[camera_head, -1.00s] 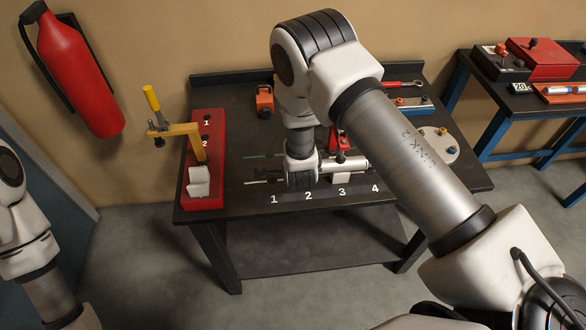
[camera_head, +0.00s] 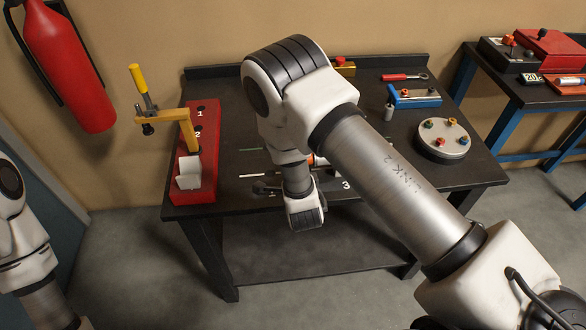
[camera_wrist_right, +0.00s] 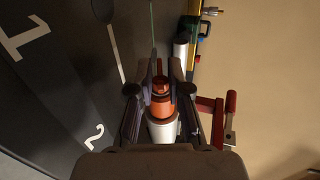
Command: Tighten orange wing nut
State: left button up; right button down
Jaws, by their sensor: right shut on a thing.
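In the right wrist view, the orange wing nut (camera_wrist_right: 160,106) sits on the end of a white cylinder (camera_wrist_right: 162,132). My right gripper (camera_wrist_right: 160,86) has its two dark fingers on either side of the nut and is shut on it. In the head view, my right arm and wrist hide most of the cylinder and the fingers; only a small orange patch (camera_head: 311,160) shows beside the wrist. The nut's exact turn angle cannot be told. My left arm shows at the left edge of the head view, but its gripper is out of frame.
A red numbered block (camera_head: 200,165) with a yellow clamp (camera_head: 172,112) stands at the table's left. A round plate (camera_head: 443,148) with several coloured knobs, a blue block (camera_head: 413,102) and a red-handled wrench (camera_head: 400,77) lie at the right. A red clamp handle (camera_wrist_right: 231,104) is close by.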

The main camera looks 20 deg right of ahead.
jog(key=shift+f+t+b, duration=0.1)
jog(key=shift+t+b, duration=0.2)
jog(key=c, duration=1.3)
grip_release()
